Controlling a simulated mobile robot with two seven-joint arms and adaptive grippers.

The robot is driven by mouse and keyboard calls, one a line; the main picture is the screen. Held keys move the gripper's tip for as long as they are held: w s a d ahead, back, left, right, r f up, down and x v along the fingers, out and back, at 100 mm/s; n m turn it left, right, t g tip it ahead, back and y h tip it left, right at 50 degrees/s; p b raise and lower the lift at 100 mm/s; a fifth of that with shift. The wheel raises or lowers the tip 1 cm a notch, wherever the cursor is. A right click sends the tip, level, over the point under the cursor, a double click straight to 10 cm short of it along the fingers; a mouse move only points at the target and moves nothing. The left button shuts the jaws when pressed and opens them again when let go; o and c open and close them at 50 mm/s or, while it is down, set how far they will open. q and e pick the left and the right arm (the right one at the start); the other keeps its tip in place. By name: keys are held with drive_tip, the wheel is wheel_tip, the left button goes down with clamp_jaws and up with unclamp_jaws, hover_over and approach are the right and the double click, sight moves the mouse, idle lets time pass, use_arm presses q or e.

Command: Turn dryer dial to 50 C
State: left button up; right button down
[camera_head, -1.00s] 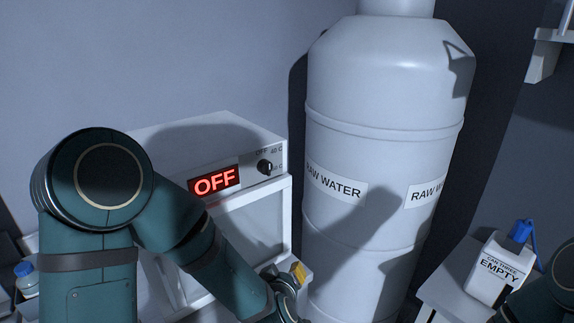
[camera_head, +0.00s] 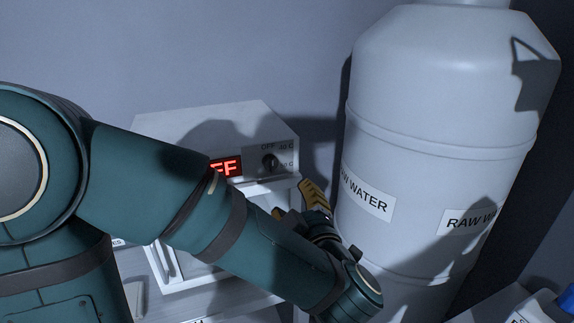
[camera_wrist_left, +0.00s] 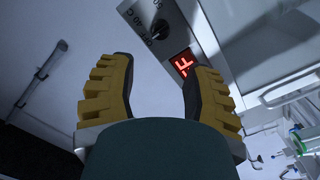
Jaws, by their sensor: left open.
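In the left wrist view the dial (camera_wrist_left: 160,28) is at the top, beyond the fingertips, and the display (camera_wrist_left: 183,63) reads in part. My left gripper (camera_head: 300,205) is below and right of the dial, apart from it. Its yellow-padded fingers (camera_wrist_left: 155,75) are spread with nothing between them. My right gripper is not in view.
A large white raw water tank (camera_head: 440,130) stands close right of the dryer and my left gripper. A white container with a blue cap (camera_head: 567,300) is cut off at the lower right corner. The wall (camera_head: 200,50) is behind the dryer.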

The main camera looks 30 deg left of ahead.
sight(272, 166)
use_arm(q)
drive_tip(key=p+x, duration=0.1)
drive_tip(key=x, duration=1.2)
drive_tip(key=shift+w+a+r, duration=0.15)
drive_tip(key=shift+a, duration=0.3)
clamp_jaws()
